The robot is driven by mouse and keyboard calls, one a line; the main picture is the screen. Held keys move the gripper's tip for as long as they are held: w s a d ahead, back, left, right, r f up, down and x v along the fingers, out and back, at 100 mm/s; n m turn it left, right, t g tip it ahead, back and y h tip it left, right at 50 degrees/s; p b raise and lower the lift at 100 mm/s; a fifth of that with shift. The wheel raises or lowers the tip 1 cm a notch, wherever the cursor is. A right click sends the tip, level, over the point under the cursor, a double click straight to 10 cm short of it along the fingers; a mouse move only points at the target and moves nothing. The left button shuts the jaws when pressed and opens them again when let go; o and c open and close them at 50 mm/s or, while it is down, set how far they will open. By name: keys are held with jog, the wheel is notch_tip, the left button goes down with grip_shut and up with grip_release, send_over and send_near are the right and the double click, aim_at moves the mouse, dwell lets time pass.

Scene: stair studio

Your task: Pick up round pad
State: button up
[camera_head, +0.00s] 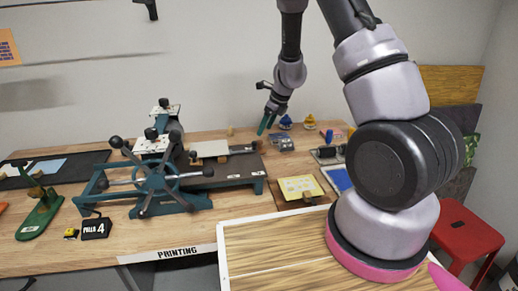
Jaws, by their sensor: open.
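My gripper (266,123), with teal fingers, points down over the back of the wooden table. It is open and I see nothing between its fingers. I cannot tell for certain which thing is the round pad. Two small roundish things stand at the back of the table to the right of my gripper: a blue and yellow one (285,122) and a yellow one with a blue base (309,121). Both look apart from the fingers. A grey item (282,143) lies just in front of them.
A teal hand press (153,178) with spoked handles stands left of centre. A yellow sheet (300,187) lies at the right. A light wooden board (275,243) is in front, and a red stool (467,232) stands at far right.

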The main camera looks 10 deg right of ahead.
aim_at(260, 141)
jog(key=x, duration=0.8)
jog(key=shift+s+f, duration=0.1)
jog(key=shift+f, duration=0.05)
grip_shut()
